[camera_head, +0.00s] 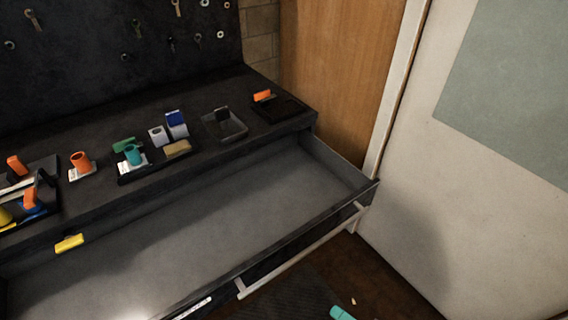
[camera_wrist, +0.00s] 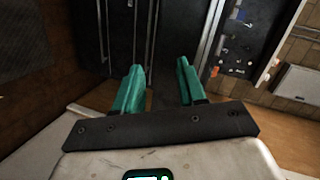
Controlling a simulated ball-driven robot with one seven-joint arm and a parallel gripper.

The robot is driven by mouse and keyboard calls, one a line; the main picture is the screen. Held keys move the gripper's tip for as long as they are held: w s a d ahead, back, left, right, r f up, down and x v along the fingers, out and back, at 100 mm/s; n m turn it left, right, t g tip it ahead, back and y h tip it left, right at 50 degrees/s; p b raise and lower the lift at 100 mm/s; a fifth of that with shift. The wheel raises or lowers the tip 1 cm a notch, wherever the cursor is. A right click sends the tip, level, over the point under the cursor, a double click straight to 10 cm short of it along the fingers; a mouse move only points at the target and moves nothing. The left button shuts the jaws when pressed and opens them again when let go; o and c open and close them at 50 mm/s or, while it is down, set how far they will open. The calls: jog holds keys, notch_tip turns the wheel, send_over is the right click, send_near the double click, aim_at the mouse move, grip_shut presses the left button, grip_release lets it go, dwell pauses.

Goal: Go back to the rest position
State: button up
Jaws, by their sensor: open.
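My gripper (camera_wrist: 157,86) shows in the wrist view with two teal fingers set wide apart. It is open and nothing is between the fingers. The wrist view looks across the room toward dark upright panels, with the bench area small at the upper right. In the head view only a teal tip (camera_head: 341,313) shows at the bottom edge, low over the floor and in front of the drawer. It is apart from the bench and the drawer.
An open drawer (camera_head: 240,200) juts out from the dark bench (camera_head: 262,92); a yellow block (camera_head: 69,243) lies at its left. Trays and small coloured parts, including an orange cup (camera_head: 81,164), stand on the bench. A white wall panel (camera_head: 440,190) bounds the right. Dark floor shows at bottom.

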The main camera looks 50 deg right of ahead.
jog(key=w+a+f+n+g+y, duration=0.1)
jog(key=w+a+n+g+y, duration=0.1)
jog(key=w+n+g, duration=0.45)
notch_tip(320, 180, up, 8)
jog(key=s+n+g, duration=0.2)
jog(key=n+g, duration=0.5)
jog(key=n, duration=0.2)
jog(key=shift+s+d, duration=0.15)
jog(key=shift+s, duration=0.05)
